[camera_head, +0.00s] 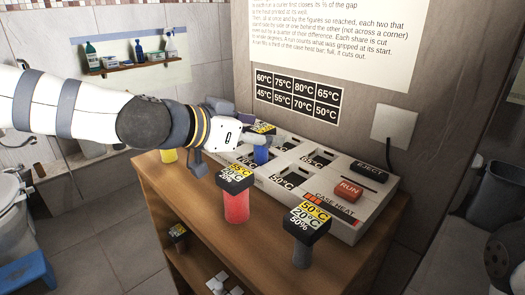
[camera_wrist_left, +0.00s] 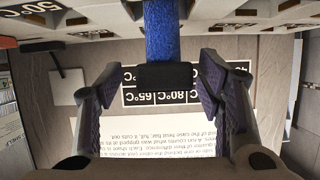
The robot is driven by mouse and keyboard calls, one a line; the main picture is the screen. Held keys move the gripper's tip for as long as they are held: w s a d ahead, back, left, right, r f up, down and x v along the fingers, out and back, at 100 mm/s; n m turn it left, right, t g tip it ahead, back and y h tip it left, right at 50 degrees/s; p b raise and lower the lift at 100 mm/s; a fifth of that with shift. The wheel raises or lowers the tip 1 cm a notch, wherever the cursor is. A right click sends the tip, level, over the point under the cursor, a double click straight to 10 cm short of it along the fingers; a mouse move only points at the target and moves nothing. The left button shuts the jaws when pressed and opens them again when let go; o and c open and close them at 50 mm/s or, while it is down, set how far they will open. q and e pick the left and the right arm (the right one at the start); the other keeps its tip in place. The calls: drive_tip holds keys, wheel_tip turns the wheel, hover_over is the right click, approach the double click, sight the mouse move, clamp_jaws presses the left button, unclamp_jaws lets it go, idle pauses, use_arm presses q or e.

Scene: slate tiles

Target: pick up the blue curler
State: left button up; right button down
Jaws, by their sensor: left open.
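The blue curler (camera_head: 261,154) stands upright at the case (camera_head: 346,228), toward its left end, under a dark cap with a yellow label. My left gripper (camera_head: 252,138) is at its cap and partly hides it. In the left wrist view the blue shaft (camera_wrist_left: 161,35) enters at the top edge, and its black cap (camera_wrist_left: 165,77) lies between the two fingers of my left gripper (camera_wrist_left: 168,82). The fingers are open, with a gap on both sides of the cap. My right gripper does not show.
A red curler (camera_head: 236,207) and a grey curler (camera_head: 302,254) stand on the wooden table (camera_head: 190,208) in front of the case. A yellow curler (camera_head: 168,156) is at the left. The case carries EJECT (camera_head: 369,171) and RUN (camera_head: 347,190) buttons. A wall rises behind.

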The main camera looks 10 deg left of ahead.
use_arm(q)
drive_tip(key=shift+w+d+f, duration=0.25)
drive_tip(key=shift+w+d, duration=0.05)
drive_tip(key=shift+w, duration=0.15)
drive_tip(key=shift+r, duration=0.1)
drive_tip(key=shift+c, duration=1.4)
clamp_jaws()
drive_tip(key=shift+r, duration=0.15)
